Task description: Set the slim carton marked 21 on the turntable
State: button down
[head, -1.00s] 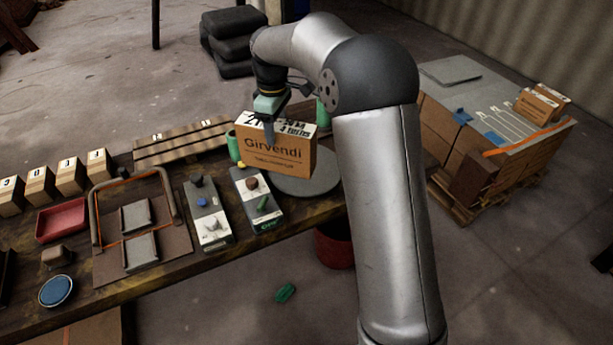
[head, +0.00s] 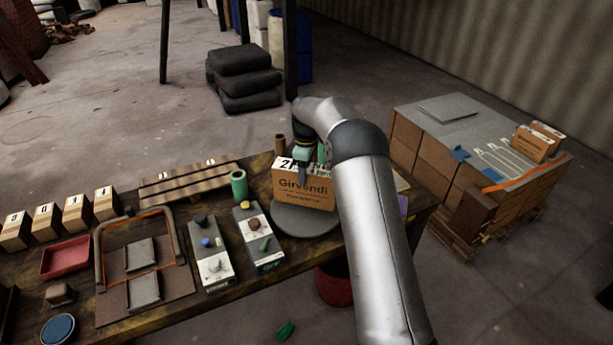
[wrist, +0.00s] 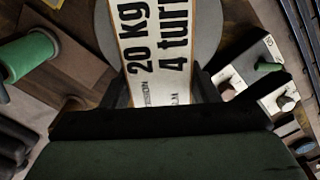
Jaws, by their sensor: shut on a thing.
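The slim carton (head: 302,190) is brown with a white top strip; its front reads "Girvendi" and a "2" shows at the strip's left end, the rest hidden by my gripper. In the wrist view the carton's white strip (wrist: 157,50) reads "20 kg" and "4 turn". My gripper (head: 303,172) is shut on the carton's top from above. The carton is upright over the round grey turntable (head: 290,223). The turntable also shows beneath it in the wrist view (wrist: 208,30). I cannot tell whether the carton's bottom touches it.
Two control boxes (head: 257,238) with knobs stand left of the turntable. A green spool (head: 239,186) stands behind them. A red tray (head: 66,258) and several small numbered boxes (head: 46,220) are at the left. A loaded pallet (head: 480,165) stands to the right, off the table.

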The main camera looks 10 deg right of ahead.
jog(key=shift+w+d+f+p, duration=0.15)
jog(key=shift+f+p, duration=0.15)
jog(key=shift+f, duration=1.45)
jog(key=c, duration=0.5)
grip_release()
jog(key=shift+f, duration=0.15)
